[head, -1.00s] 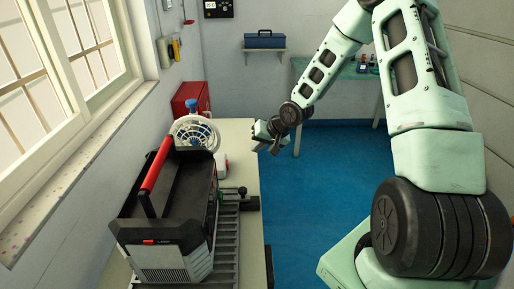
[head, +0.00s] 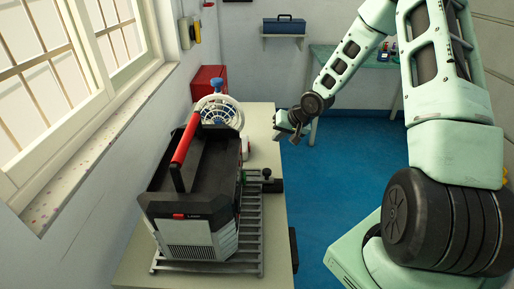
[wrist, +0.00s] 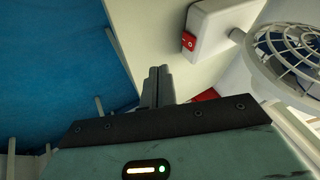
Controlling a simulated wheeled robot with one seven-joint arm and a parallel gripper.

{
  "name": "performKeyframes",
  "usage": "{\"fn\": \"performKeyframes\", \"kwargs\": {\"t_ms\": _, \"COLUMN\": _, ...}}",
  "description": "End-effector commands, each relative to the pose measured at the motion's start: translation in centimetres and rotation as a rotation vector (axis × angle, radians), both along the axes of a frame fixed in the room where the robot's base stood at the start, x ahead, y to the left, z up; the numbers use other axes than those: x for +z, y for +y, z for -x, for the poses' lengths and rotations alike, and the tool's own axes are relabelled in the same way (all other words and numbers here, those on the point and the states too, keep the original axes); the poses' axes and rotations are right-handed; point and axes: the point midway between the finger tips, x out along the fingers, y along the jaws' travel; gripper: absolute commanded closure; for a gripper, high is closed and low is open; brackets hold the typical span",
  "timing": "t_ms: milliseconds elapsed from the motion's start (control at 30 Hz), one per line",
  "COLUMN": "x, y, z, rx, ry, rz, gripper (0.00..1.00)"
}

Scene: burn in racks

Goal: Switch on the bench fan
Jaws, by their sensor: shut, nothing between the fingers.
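The bench fan (head: 228,101) is white with a round wire guard and stands at the far end of the bench. It also shows at the right of the wrist view (wrist: 292,48). A white box (wrist: 220,27) beside the fan carries a red rocker switch (wrist: 188,41); which side is pressed I cannot tell. My gripper (head: 277,136) is over the bench's right edge, to the right of the fan. In the wrist view its fingers (wrist: 158,72) are together and empty, just lower left of the switch and apart from it in the picture.
A black tool carrier (head: 190,225) with a red handle sits on a slatted grey rack (head: 250,235) on the near bench (head: 274,222). A red box (head: 208,82) stands behind the fan. Blue floor (head: 345,180) right of the bench is clear.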

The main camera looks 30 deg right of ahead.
Motion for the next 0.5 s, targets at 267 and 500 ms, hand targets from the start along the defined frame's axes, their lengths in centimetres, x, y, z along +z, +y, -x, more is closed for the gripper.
{"fn": "performKeyframes", "kwargs": {"t_ms": 267, "x": -5.0, "y": 1.2, "z": -3.2, "rx": 0.004, "ry": 0.003, "rz": -0.001, "gripper": 1.0}}
{"fn": "performKeyframes", "kwargs": {"t_ms": 500, "x": -6.2, "y": 3.3, "z": -5.3, "rx": 0.005, "ry": 0.0, "rz": 0.001, "gripper": 1.0}}
